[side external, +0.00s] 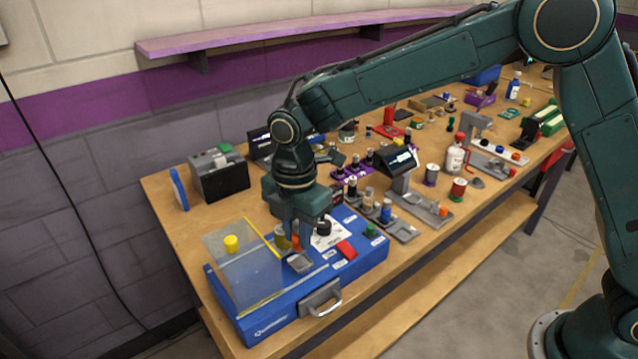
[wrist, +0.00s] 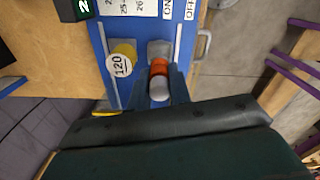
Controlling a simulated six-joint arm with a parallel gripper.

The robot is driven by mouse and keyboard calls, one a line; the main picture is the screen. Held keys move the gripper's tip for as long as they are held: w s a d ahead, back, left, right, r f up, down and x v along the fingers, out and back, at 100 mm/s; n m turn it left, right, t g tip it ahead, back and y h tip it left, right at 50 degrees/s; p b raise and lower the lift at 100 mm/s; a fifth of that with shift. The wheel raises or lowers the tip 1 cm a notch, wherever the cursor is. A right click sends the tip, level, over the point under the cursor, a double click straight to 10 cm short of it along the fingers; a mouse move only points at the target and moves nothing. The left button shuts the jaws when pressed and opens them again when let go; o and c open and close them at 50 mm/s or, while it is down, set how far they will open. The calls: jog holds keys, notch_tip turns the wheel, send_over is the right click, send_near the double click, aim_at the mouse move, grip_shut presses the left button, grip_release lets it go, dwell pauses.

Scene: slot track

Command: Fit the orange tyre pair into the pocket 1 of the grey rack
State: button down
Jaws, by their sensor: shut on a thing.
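My gripper (side external: 299,243) is low over the blue box and shut on the orange tyre pair (side external: 297,241). In the wrist view, the orange tyre pair (wrist: 159,67) shows between the fingers of my gripper (wrist: 164,80), with a pale grey rounded part (wrist: 158,89) on its near side. A grey block (wrist: 160,48) lies just past it. In the side view, a grey piece (side external: 300,262) sits on the box just below the fingers. I cannot tell whether the tyre pair touches it. I cannot make out which grey part is the rack, or its pocket numbers.
A yellow-sided round piece marked 120 (wrist: 122,61) is left of the fingers. Grey trays (side external: 412,207) with small items stand to the right.

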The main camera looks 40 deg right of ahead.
aim_at(297, 223)
notch_tip(297, 223, up, 16)
jog(key=shift+r, duration=0.2)
jog(key=shift+d, duration=0.15)
dwell(0.6)
jog(key=s+d+f, duration=0.2)
jog(key=d+f, duration=0.1)
jog(key=d, duration=1)
jog(key=s+d+f, duration=0.1)
jog(key=d+f, duration=0.2)
jog(key=d, duration=1.1)
notch_tip(297, 223, down, 16)
jog(key=shift+a+f, duration=0.1)
jog(key=shift+a, duration=0.05)
jog(key=shift+f, duration=2.1)
jog(key=shift+f, duration=0.15)
